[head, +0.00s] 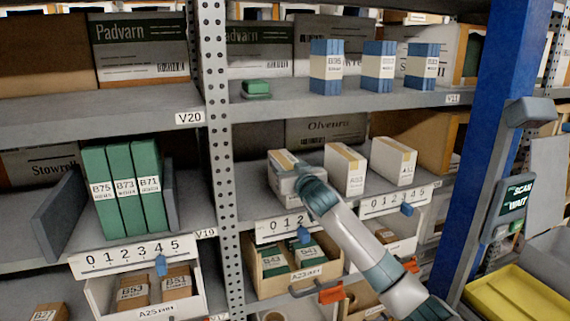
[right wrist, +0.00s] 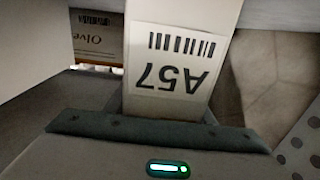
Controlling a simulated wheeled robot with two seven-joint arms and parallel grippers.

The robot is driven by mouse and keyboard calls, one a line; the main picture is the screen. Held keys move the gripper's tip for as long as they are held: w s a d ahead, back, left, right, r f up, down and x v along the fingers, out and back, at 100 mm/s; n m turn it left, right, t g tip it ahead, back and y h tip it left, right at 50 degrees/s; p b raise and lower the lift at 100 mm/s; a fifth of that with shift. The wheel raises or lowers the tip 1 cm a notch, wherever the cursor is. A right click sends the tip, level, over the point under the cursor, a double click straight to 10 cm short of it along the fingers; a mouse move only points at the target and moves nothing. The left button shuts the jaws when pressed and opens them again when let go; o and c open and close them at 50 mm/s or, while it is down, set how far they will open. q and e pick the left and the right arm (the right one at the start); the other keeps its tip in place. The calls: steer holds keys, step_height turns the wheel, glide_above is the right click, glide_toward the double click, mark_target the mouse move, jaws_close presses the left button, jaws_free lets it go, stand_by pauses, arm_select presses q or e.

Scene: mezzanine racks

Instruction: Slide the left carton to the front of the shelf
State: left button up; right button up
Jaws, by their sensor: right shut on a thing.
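The left carton (head: 281,161) is white with a tan tape strip on top. It stands on the middle shelf (head: 258,205), the leftmost of three similar cartons. My right gripper (head: 303,180) is at its front face and shut on it, hiding part of that face. In the right wrist view the left carton (right wrist: 170,40) fills the middle, with an upside-down A57 label facing my gripper body (right wrist: 160,135). The fingertips are hard to make out there. My left gripper is not in view.
Two white cartons, the middle one (head: 345,169) and the right one (head: 393,161), stand to its right. A numbered strip (head: 283,227) with a blue marker (head: 304,235) runs along the shelf front. A perforated post (head: 222,170) stands left. Bins hang below.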

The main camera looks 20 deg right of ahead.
stand_by(0.3)
steer(key=o, duration=1.4)
steer(key=shift+s, duration=0.15)
steer(key=shift+s+d+f+b, duration=0.1)
steer(key=shift+s+b, duration=0.35)
steer(key=shift+s, duration=0.45)
steer(key=s+b, duration=0.1)
steer(key=s, duration=0.4)
steer(key=s+b, duration=0.2)
steer(key=s, duration=0.3)
steer(key=s+b, duration=0.1)
steer(key=s, duration=0.4)
steer(key=shift+s+d+b, duration=0.2)
steer(key=shift+d+b, duration=0.1)
steer(key=shift+d, duration=0.05)
